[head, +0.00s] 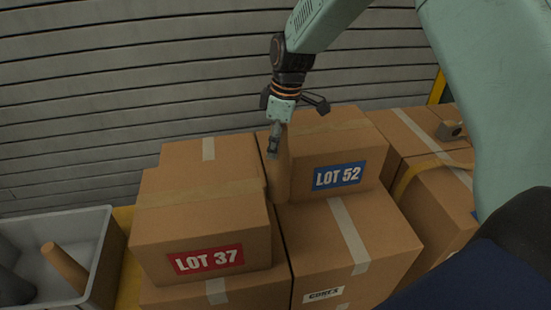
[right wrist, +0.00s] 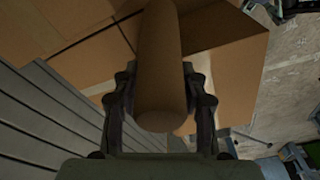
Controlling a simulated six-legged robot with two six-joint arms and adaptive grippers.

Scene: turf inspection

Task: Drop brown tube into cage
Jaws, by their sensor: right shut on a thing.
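My right gripper (head: 274,148) is shut on a brown tube (head: 281,182) and points down beside the LOT 52 box. The tube hangs upright in the gap between the LOT 37 and LOT 52 boxes. I cannot tell whether its lower end touches a box. In the right wrist view the tube (right wrist: 160,60) lies between the two fingers of the right gripper (right wrist: 160,92). I see nothing that is clearly a cage. My left gripper is not in view.
The LOT 37 box (head: 202,228) and LOT 52 box (head: 335,150) sit on a stack of cartons. A grey bin (head: 98,262) at the left holds another brown tube (head: 65,267) and dark items. A slatted wall (head: 120,80) stands behind.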

